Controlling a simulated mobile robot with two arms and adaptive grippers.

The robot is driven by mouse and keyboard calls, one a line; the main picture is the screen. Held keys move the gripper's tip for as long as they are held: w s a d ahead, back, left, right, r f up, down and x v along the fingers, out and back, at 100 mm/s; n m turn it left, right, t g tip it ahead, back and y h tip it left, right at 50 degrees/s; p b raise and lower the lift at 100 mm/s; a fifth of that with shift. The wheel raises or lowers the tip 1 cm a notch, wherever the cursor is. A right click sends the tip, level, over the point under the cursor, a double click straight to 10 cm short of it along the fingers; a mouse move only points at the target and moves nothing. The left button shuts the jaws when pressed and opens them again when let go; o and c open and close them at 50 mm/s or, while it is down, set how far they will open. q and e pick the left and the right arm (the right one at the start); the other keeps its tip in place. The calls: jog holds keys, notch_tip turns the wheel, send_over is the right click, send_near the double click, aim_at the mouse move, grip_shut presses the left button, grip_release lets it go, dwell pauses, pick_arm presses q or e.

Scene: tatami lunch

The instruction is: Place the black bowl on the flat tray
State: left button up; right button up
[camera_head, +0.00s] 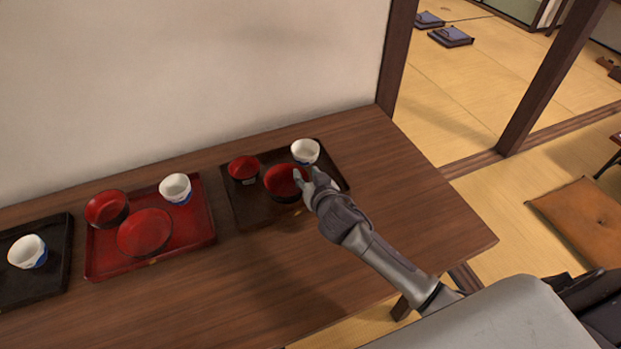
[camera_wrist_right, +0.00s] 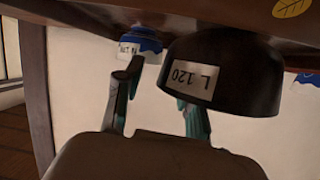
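The black bowl (camera_head: 282,185), dark outside and red inside, sits on the flat dark tray (camera_head: 262,215) at the right of the table. In the right wrist view, which is upside down, the bowl (camera_wrist_right: 235,75) shows a white "L 120" label, its base against the tray (camera_wrist_right: 215,20). My right gripper (camera_head: 303,182) is at the bowl's right rim. In the right wrist view the gripper (camera_wrist_right: 157,90) has its fingers apart: one outside the bowl with a visible gap to its wall, the other partly hidden behind the rim, apparently inside. My left gripper is out of view.
A smaller red-and-black bowl (camera_head: 243,168) and a white cup (camera_head: 305,150) share the dark tray. A red tray (camera_head: 105,262) with two red bowls and a white cup lies left, then a black tray (camera_head: 52,280) with a cup. The table's right end (camera_head: 420,200) is clear.

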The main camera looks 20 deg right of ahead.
jog(key=shift+s+r, duration=0.15)
jog(key=shift+s, duration=0.15)
jog(key=v, duration=1.1)
jog(key=shift+s, duration=0.2)
